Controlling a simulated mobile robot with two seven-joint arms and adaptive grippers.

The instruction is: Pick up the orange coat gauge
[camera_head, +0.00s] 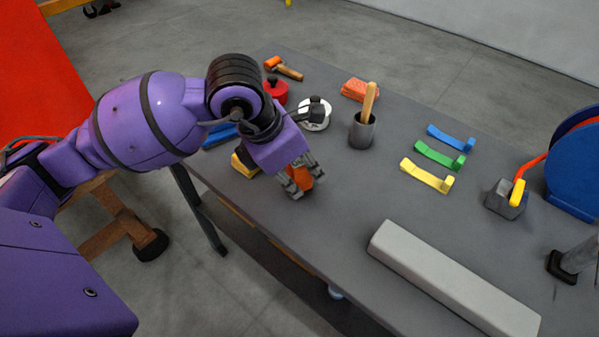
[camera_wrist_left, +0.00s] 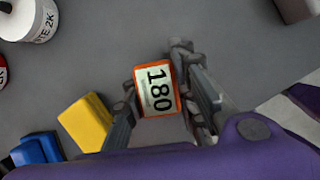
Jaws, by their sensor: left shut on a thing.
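The orange coat gauge (camera_head: 304,176) is a small orange block between the fingers of my left gripper (camera_head: 300,183), near the table's front edge in the head view. My right gripper is not in view.
A yellow block (camera_wrist_left: 86,122) and a blue block (camera_wrist_left: 38,150) lie close by. A white can (camera_head: 314,115), a cup with a stick (camera_head: 362,131) and blue, green and yellow strips stand farther off. A long grey bar (camera_head: 450,280) lies right. The table (camera_head: 330,215) between is clear.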

